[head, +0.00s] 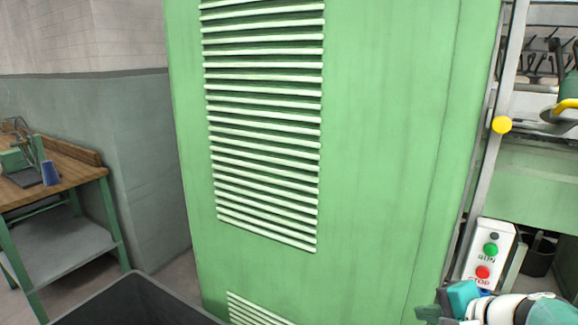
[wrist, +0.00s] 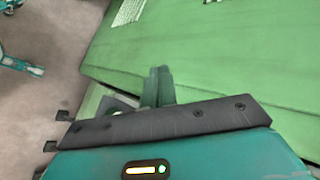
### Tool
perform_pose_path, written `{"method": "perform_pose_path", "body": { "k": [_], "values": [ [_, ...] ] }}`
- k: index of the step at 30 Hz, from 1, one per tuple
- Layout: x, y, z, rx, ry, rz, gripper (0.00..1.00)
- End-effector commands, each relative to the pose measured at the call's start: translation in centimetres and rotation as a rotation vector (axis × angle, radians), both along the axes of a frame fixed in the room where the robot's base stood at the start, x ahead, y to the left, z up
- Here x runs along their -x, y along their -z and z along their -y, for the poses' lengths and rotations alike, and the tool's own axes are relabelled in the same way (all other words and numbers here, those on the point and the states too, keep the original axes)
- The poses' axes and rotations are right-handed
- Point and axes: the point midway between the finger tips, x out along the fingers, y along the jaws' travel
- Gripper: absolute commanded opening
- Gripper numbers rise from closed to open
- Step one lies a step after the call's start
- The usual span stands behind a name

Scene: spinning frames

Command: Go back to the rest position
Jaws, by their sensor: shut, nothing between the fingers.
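My gripper (head: 430,312) is at the bottom right of the head view, in front of the lower edge of the green cabinet and below the control box. Part of my white and teal arm shows beside it. In the wrist view, the green fingers of my gripper (wrist: 158,84) are together, with nothing between them. The control box (head: 503,238) has a green RUN button (head: 490,250) and a red STOP button (head: 482,272). The gripper appears apart from both buttons.
A tall green cabinet (head: 385,130) with white louvres fills the middle; its green surface also fills the wrist view's right (wrist: 220,60). A yellow knob (head: 502,125) is at right.

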Motion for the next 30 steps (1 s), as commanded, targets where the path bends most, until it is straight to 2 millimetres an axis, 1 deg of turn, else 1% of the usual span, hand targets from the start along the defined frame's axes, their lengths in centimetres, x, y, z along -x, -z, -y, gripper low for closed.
{"method": "perform_pose_path", "body": {
  "k": [1,3,6,9,10,12,15,18,22,30],
  "values": [
    [0.5,0.0,-3.0,0.08,-0.111,-0.025,0.0],
    [1.6,0.3,-5.9,0.192,-0.243,-0.065,0.0],
    [3.4,0.7,-9.2,0.366,-0.424,-0.102,0.0],
    [5.4,0.8,-11.5,0.552,-0.588,-0.12,0.0],
    [5.9,0.8,-12.0,0.61,-0.634,-0.121,0.0],
    [7.0,0.6,-12.9,0.742,-0.728,-0.118,0.0],
    [8.0,0.2,-13.6,0.903,-0.827,-0.101,0.0],
    [8.6,-0.2,-13.8,1.005,-0.882,-0.086,0.0],
    [8.8,-0.4,-13.8,1.055,-0.905,-0.081,0.0],
    [8.7,-0.4,-13.8,1.053,-0.904,-0.083,0.0]
  ]
}}
